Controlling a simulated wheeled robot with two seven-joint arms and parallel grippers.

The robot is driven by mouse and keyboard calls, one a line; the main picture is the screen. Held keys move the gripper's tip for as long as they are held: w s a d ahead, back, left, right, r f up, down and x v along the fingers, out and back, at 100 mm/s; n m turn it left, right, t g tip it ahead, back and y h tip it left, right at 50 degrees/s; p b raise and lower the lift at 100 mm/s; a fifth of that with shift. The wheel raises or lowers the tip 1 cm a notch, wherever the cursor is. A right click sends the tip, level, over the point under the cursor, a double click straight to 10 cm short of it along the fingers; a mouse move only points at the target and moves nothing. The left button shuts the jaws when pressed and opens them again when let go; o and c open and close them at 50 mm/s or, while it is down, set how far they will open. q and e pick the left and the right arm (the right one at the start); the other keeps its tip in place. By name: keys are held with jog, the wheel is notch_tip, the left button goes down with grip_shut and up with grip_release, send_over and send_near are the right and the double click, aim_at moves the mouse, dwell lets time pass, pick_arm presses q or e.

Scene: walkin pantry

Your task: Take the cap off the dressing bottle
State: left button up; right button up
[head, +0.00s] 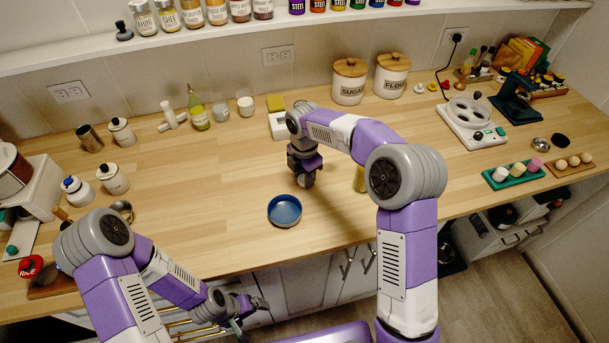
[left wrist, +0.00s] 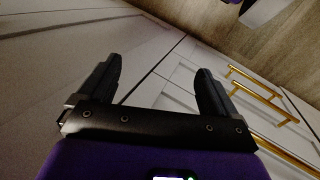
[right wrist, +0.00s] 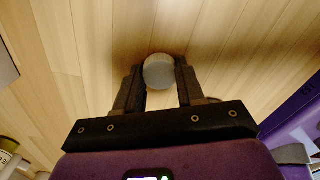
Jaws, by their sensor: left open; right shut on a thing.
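My right gripper (head: 306,183) points down over the middle of the counter, just behind the blue dish. In the right wrist view its fingers (right wrist: 160,88) are shut on a round, pale grey thing (right wrist: 158,70). I cannot tell whether this is the bottle's cap or something else. A bottle with yellow-green contents and a narrow neck (head: 199,111) stands upright near the back wall; I cannot tell whether it is the dressing bottle. A yellowish thing (head: 360,179) is mostly hidden by my right arm. My left gripper (head: 252,312) is open and empty in front of the cabinets (left wrist: 165,57).
A round blue dish (head: 285,211) sits near the counter's front edge. White jars and cups stand at the back left, sugar (head: 348,81) and flour (head: 391,75) canisters at the back. A scale-like appliance (head: 470,119) is at the right. The counter around the dish is clear.

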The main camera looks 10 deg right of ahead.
jog(key=shift+f, duration=0.15)
jog(key=o, duration=1.2)
jog(key=shift+c, duration=0.2)
notch_tip(320, 180, up, 12)
jog(key=p, duration=0.3)
